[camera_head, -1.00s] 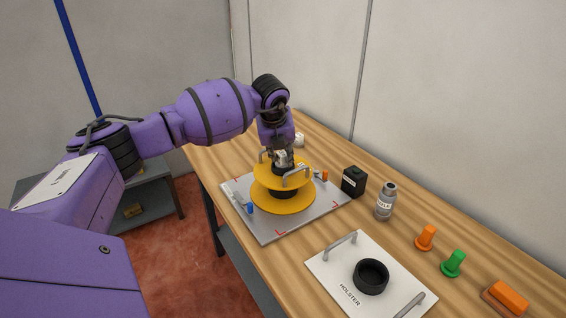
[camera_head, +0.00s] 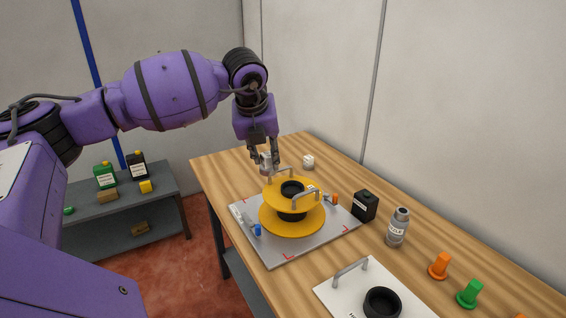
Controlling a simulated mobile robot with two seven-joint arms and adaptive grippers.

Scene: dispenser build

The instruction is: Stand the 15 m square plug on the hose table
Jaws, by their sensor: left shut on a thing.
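My left gripper (camera_head: 265,157) is shut on a small grey-white plug (camera_head: 266,163) and holds it in the air. The plug appears above and behind the back left of the yellow reel (camera_head: 275,219). Its face and any marking are too small to read. The reel has two grey handles and a black ring (camera_head: 291,188) in its middle, and sits on a grey plate (camera_head: 281,250) on the wooden table (camera_head: 230,170). A white block (camera_head: 308,161) stands on the table behind the reel. My right gripper is out of view.
A black container (camera_head: 365,207) and grey bottle (camera_head: 397,228) stand right of the plate. Orange (camera_head: 439,266) and green (camera_head: 469,293) knobs and a white holster plate (camera_head: 345,290) are nearer. A grey shelf (camera_head: 120,215) stands left. The table's far left corner is clear.

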